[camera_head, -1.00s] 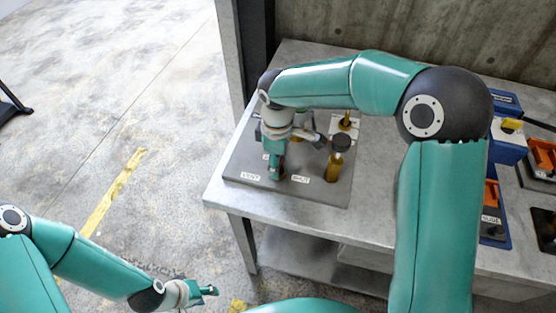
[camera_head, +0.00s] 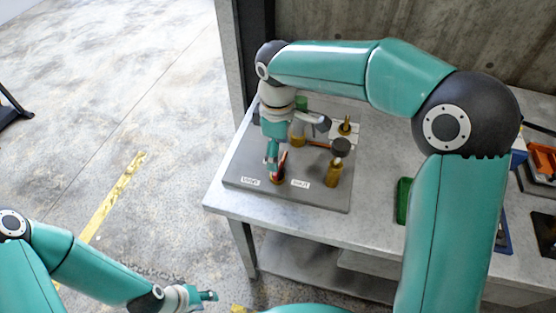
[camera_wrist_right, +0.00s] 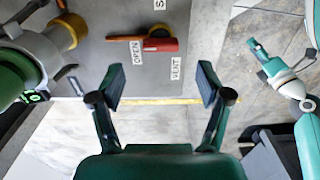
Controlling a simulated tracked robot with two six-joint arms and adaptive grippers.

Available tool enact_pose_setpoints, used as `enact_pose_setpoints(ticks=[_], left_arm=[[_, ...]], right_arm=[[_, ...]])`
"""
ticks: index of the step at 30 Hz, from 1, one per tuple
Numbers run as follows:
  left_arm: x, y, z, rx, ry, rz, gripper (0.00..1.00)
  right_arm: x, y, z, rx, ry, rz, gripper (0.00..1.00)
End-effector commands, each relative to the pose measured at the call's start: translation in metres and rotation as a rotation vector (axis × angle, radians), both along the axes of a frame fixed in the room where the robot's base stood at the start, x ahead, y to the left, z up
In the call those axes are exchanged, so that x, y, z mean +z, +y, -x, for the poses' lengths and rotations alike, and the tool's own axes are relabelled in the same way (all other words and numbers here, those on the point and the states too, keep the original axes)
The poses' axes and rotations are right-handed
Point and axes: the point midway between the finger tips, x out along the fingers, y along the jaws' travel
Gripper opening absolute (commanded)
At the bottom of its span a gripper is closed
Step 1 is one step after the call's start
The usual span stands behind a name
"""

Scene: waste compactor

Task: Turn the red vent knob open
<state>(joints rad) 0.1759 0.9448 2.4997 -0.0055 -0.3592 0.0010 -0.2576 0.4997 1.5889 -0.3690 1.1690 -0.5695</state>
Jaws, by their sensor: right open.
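The red vent knob (camera_head: 281,165) stands at the front of a grey panel (camera_head: 310,190) on the metal table, between two white labels. In the right wrist view, the red knob (camera_wrist_right: 156,45) has its bar lying roughly sideways, beside the OPEN and VENT labels, over a brass base. My right gripper (camera_head: 271,160) is close to the knob in the head view. In the right wrist view its two fingers are spread wide, with nothing between them, and the knob appears beyond the tips. My left gripper (camera_head: 205,296) hangs at lower left, away from the table; its opening is unclear.
A green item (camera_head: 403,200) lies partly behind my right arm. An orange tool (camera_head: 543,156) lies at far right.

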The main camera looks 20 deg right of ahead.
Motion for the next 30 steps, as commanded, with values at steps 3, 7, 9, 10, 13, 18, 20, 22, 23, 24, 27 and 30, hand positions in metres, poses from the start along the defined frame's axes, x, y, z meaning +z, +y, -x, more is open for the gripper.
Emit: enact_pose_setpoints(ticks=[3, 7, 9, 10, 13, 18, 20, 22, 23, 24, 27, 30], left_arm=[[0.000, 0.000, 0.000, 0.000, 0.000, 0.000, 0.40], [0.000, 0.000, 0.000, 0.000, 0.000, 0.000, 0.40], [0.000, 0.000, 0.000, 0.000, 0.000, 0.000, 0.40], [0.000, 0.000, 0.000, 0.000, 0.000, 0.000, 0.40], [0.000, 0.000, 0.000, 0.000, 0.000, 0.000, 0.40], [0.000, 0.000, 0.000, 0.000, 0.000, 0.000, 0.40], [-0.001, 0.000, 0.000, 0.000, 0.000, 0.000, 0.40], [-0.001, 0.000, 0.000, 0.000, 0.000, 0.000, 0.40], [-0.001, 0.000, 0.000, 0.000, 0.000, 0.000, 0.40], [-0.001, 0.000, 0.000, 0.000, 0.000, 0.000, 0.40], [-0.001, 0.000, 0.000, 0.000, 0.000, 0.000, 0.40], [-0.001, 0.000, 0.000, 0.000, 0.000, 0.000, 0.40]], right_arm=[[0.025, 0.000, -0.001, 0.000, -0.005, -0.002, 0.77], [0.043, 0.000, -0.001, 0.000, -0.003, -0.001, 0.77], [0.049, 0.000, -0.001, 0.000, -0.002, 0.000, 0.77], [0.051, 0.000, -0.001, 0.001, -0.001, 0.000, 0.77], [0.055, 0.000, 0.000, 0.001, -0.001, 0.001, 0.77], [0.056, 0.000, 0.000, 0.000, 0.000, 0.000, 0.77], [0.056, 0.000, 0.000, 0.000, 0.000, 0.000, 0.77], [0.056, 0.000, 0.000, 0.000, 0.000, 0.000, 0.77], [0.055, 0.000, 0.000, 0.000, 0.000, 0.000, 0.77], [0.055, 0.000, 0.000, 0.000, 0.000, 0.000, 0.77], [0.055, 0.000, 0.000, 0.000, 0.000, 0.000, 0.77], [0.055, 0.000, 0.000, 0.000, 0.000, 0.000, 0.77]])
